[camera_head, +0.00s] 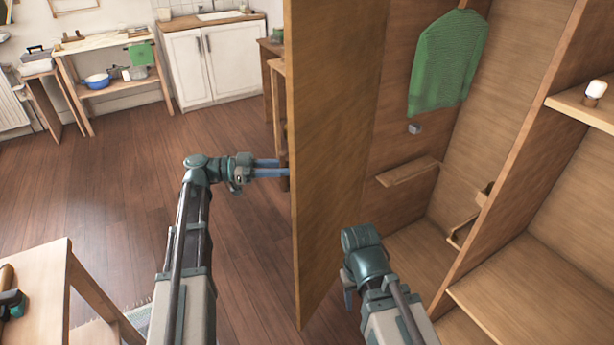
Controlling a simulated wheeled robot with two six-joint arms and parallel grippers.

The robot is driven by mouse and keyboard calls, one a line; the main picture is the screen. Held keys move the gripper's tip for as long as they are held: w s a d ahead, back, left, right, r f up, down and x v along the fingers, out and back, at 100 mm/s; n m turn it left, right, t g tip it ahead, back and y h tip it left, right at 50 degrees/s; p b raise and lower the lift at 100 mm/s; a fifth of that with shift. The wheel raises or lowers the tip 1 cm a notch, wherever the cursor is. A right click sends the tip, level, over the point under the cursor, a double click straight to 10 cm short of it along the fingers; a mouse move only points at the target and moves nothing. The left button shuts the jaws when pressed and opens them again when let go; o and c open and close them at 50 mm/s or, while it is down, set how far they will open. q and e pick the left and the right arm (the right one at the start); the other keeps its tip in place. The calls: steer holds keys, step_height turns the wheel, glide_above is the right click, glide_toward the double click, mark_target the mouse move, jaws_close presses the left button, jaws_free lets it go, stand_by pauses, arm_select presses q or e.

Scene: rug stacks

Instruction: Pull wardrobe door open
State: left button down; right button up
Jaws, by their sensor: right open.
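The wardrobe door (335,130) is a tall brown panel standing swung open, with its inner face toward the right. The wardrobe (520,180) lies open on its right. My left gripper (284,168) is at the left edge of the door, with its blue fingers pointing right. Its fingertips end at or behind that edge, so I cannot tell whether they touch or hold anything. My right gripper (349,296) is low in front of the wardrobe opening, right of the door. It is open, partly hidden by its own wrist. I see no door handle clearly.
A green garment (446,62) hangs inside the wardrobe. A small ledge (408,172) and side shelves (580,108) are inside too. A wooden table (38,300) stands at the lower left. White cabinets (212,65) are at the back.

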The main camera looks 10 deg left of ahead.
arm_select(q)
steer(key=w+a+m+g, duration=0.1)
steer(key=w+a+g, duration=0.1)
steer(key=w+a, duration=0.2)
steer(key=shift+a+m, duration=0.3)
steer(key=shift+a, duration=0.35)
steer(key=c, duration=0.6)
jaws_free()
steer(key=shift+d, duration=0.1)
steer(key=a, duration=0.7)
steer(key=shift+s+a, duration=0.2)
steer(key=shift+a, duration=0.05)
steer(key=shift+c, duration=0.4)
